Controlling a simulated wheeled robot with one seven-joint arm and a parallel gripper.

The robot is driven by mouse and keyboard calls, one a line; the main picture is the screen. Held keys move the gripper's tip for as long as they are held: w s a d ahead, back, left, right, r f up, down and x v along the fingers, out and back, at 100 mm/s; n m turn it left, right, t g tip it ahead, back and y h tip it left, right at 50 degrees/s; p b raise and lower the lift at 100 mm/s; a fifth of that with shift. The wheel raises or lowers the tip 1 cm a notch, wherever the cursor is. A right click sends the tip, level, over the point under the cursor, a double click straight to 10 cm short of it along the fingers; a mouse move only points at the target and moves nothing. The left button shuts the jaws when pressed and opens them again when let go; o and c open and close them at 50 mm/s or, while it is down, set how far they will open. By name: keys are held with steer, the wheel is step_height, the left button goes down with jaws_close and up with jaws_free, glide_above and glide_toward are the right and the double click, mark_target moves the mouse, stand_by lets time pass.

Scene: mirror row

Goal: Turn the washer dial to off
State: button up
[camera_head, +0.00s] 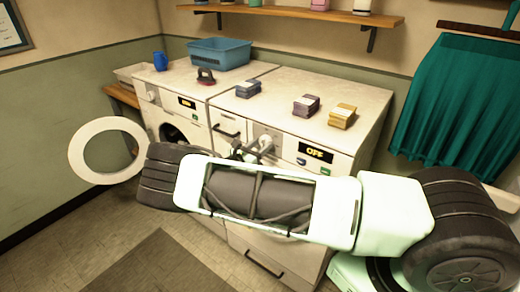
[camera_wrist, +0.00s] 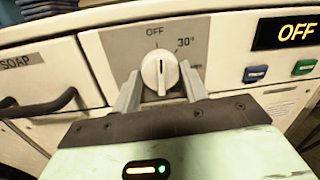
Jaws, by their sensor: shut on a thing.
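The washer dial (camera_wrist: 160,72) is a round white knob on a grey panel in the wrist view, with OFF marked above it and 30° to its upper right. Its dark pointer line stands nearly upright, toward OFF. My gripper (camera_wrist: 161,78) has one finger on each side of the dial and is shut on it. The washer's display (camera_wrist: 297,29) reads OFF, and it also reads OFF in the head view (camera_head: 315,153). In the head view my arm covers much of the washer (camera_head: 350,106) front.
Blue and green buttons (camera_wrist: 304,67) sit below the display. A SOAP drawer (camera_wrist: 40,70) with a dark handle is at the left. The left machine's round door (camera_head: 78,150) hangs open. A blue basin (camera_head: 218,54) and several small boxes (camera_head: 342,116) stand on the tops.

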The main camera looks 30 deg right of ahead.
steer(key=shift+n, duration=0.7)
steer(key=o, duration=1)
steer(key=shift+a, duration=0.1)
steer(key=shift+b+v, duration=2.9)
steer(key=shift+v, duration=5.75)
steer(key=shift+f, duration=0.15)
steer(key=shift+s, duration=0.1)
